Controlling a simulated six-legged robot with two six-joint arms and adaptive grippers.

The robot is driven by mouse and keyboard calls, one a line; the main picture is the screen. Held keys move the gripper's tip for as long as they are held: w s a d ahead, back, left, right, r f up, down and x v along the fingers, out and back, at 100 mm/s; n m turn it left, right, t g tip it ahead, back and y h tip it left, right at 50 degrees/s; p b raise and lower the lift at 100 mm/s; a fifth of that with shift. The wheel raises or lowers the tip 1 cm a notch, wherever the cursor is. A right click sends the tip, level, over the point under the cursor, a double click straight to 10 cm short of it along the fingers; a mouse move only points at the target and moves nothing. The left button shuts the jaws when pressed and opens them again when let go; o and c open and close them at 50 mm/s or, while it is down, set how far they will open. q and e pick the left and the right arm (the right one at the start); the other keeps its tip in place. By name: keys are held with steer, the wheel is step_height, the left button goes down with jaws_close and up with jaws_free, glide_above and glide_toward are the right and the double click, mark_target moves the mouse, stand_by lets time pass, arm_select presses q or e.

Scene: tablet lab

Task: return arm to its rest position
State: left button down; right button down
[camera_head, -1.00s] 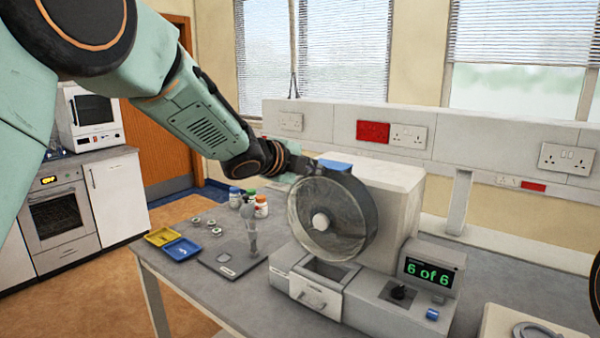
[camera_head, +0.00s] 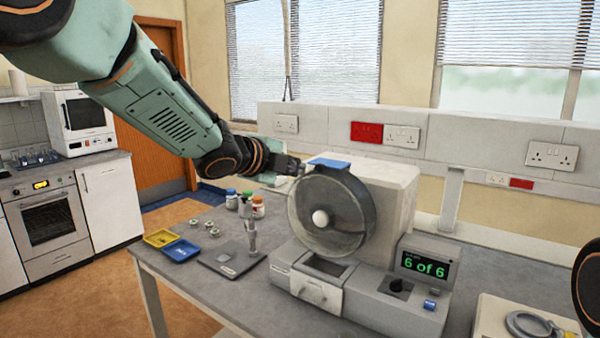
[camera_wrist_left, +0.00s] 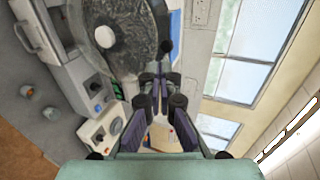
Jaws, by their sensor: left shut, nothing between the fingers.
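My left gripper (camera_head: 294,168) is shut and empty at the upper left of the clear round drum (camera_head: 300,210), in front of the pale machine housing. Its fingertips are small and dark here, so I cannot tell whether they touch the drum. In the left wrist view my left gripper (camera_wrist_left: 158,78) has its fingers close together, beside the drum (camera_wrist_left: 130,35). My left arm reaches in from the upper left. My right gripper does not show; only a dark rounded part, which I cannot identify for sure, is at the right edge of the head view.
The machine has a front drawer (camera_head: 316,294) and a display (camera_head: 424,266) reading "6 of 6". Left of it on the bench are several bottles (camera_head: 258,208), a yellow tray (camera_head: 160,238), a blue tray (camera_head: 181,251) and a flat grey plate (camera_head: 220,259). A pale device (camera_head: 490,318) is at front right.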

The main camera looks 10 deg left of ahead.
arm_select(q)
steer(key=s+a+r+n, duration=0.1)
steer(key=s+r+n, duration=0.1)
steer(key=s+n, duration=0.3)
steer(key=s+a+f+n+g+y+b, duration=0.1)
steer(key=s+f+n+b, duration=0.25)
steer(key=f, duration=0.75)
steer(key=s+f+n+g+y+b, duration=0.15)
steer(key=s+f+n, duration=0.3)
steer(key=f, duration=0.75)
steer(key=s+a+f+n+g+b, duration=0.1)
steer(key=s+f+n+b, duration=0.3)
steer(key=f, duration=0.7)
steer(key=s+a+f+n+g+y+b, duration=0.2)
steer(key=s+f+n+g+b, duration=0.3)
steer(key=s+f, duration=2.7)
steer(key=s+g+b, duration=0.1)
steer(key=g+b, duration=0.2)
steer(key=g, duration=0.1)
steer(key=shift+s+a+f+n+b, duration=0.15)
steer(key=shift+f+n+b, duration=0.15)
steer(key=shift+f+b, duration=0.1)
